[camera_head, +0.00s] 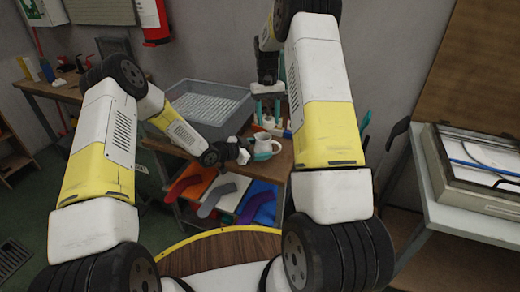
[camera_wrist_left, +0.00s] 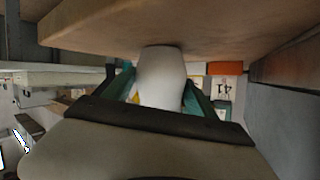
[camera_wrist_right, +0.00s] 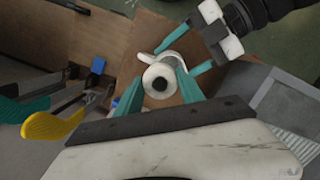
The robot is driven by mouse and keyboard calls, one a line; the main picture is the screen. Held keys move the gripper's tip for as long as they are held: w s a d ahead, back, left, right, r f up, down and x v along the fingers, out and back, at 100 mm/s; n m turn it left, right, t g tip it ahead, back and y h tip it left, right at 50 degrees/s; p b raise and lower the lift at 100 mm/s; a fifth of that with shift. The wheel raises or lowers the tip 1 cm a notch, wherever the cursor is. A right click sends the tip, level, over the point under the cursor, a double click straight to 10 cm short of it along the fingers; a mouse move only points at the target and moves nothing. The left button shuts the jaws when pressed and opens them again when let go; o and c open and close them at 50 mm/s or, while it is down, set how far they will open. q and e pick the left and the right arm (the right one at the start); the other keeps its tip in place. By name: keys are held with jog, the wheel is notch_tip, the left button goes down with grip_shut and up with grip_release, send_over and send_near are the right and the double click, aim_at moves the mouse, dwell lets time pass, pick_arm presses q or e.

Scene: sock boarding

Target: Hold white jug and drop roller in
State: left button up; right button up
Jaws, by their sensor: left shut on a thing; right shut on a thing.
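The white jug (camera_head: 266,144) stands at the front of a wooden table in the head view. My left gripper (camera_head: 256,153) reaches it from the left and is shut on it. In the left wrist view the pale jug (camera_wrist_left: 161,78) is between the teal fingers. My right gripper (camera_head: 268,110) points down above the jug. In the right wrist view its teal fingers (camera_wrist_right: 158,88) are shut on a white roller (camera_wrist_right: 158,76), seen end-on with a dark hole. The roller overlaps the jug there and hides much of it. I cannot tell whether its lower end is inside the jug.
A grey bin (camera_head: 215,103) stands on the table left of the jug. Teal-handled tools (camera_head: 365,122) are at the right. A white bench with a case (camera_head: 475,160) stands farther right.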

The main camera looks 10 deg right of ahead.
jog(key=o, duration=1.5)
notch_tip(320, 180, up, 12)
jog(key=w, duration=0.1)
jog(key=shift+w, duration=0.4)
jog(key=shift+f, duration=0.1)
